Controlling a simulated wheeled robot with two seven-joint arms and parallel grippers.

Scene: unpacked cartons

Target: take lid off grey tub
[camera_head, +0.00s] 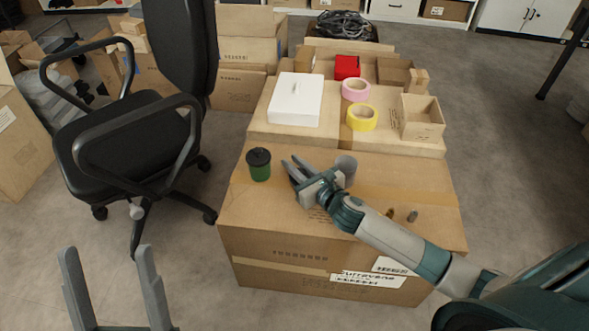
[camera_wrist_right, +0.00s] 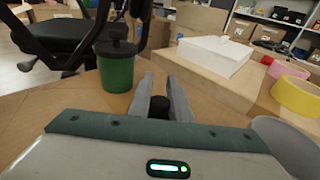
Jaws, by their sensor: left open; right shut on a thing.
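The grey tub (camera_head: 346,166) stands on the large front carton, partly hidden behind my right gripper. Its visible top shows no dark lid. Its grey side also shows at the right edge of the right wrist view (camera_wrist_right: 287,140). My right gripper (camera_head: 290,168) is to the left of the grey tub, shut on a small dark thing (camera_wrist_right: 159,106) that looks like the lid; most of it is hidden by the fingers. My left gripper (camera_head: 107,250) is open and empty at the lower left, over the floor in the picture.
A green tub (camera_head: 260,171) with a dark lid stands just left of my right fingertips. Two small brown pieces (camera_head: 401,215) lie right of my arm. Behind are a white box (camera_head: 295,99), pink tape (camera_head: 356,90) and yellow tape (camera_head: 362,118). A black chair (camera_head: 120,140) stands left.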

